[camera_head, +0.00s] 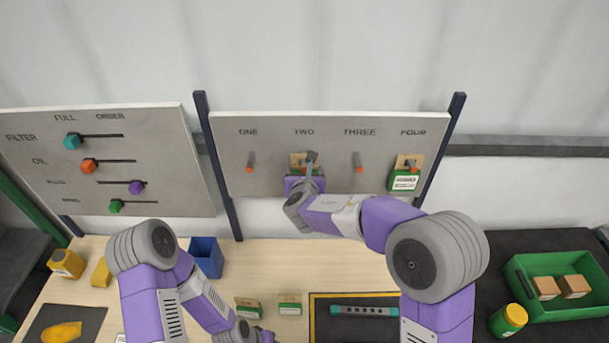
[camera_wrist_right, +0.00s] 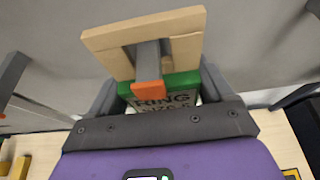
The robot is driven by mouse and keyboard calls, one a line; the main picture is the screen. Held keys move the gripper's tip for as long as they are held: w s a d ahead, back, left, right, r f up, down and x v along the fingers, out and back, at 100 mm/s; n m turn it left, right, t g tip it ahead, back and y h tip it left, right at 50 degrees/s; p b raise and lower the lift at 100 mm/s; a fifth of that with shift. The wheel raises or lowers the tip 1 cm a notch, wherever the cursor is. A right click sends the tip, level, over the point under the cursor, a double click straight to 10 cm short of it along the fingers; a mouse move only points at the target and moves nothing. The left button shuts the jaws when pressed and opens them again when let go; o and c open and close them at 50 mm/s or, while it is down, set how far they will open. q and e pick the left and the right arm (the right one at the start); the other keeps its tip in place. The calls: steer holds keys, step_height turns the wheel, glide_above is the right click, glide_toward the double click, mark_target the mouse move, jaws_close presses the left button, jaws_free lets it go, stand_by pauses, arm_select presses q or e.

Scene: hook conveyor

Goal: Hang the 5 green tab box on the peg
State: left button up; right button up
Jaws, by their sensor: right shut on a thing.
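A box with a green band and a cardboard tab (camera_wrist_right: 190,48) shows large in the right wrist view; its label reads "RING". Its tab (camera_head: 296,157) is at the peg under "TWO" in the head view. My right gripper (camera_wrist_right: 160,98) is shut on this box, one finger on each side. The grey peg with its orange tip (camera_wrist_right: 148,90) comes out through the tab's opening toward the camera. Whether the tab's weight rests on the peg cannot be told. My left gripper (camera_head: 264,336) is low at the frame's bottom edge, mostly hidden.
The grey board (camera_head: 330,130) has bare pegs under ONE (camera_head: 250,162) and THREE (camera_head: 357,162). A green box (camera_head: 404,181) hangs under FOUR. Two green boxes (camera_head: 248,307) (camera_head: 290,304) lie on the table. A blue bin (camera_head: 206,257) and green crate (camera_head: 560,290) stand aside.

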stand_by(0.4)
arm_select(q)
steer(key=shift+a, duration=0.1)
arm_select(e)
steer(key=o, duration=1)
steer(key=shift+w+f, duration=0.1)
steer(key=shift+o, duration=0.2)
steer(key=shift+d, duration=0.15)
arm_select(q)
steer(key=shift+f, duration=0.1)
steer(key=shift+w+f, duration=0.15)
arm_select(e)
steer(key=shift+s, duration=0.4)
arm_select(q)
steer(key=shift+f+b, duration=0.5)
steer(key=shift+b, duration=0.2)
arm_select(e)
steer(key=v, duration=0.7)
steer(key=shift+a, duration=0.35)
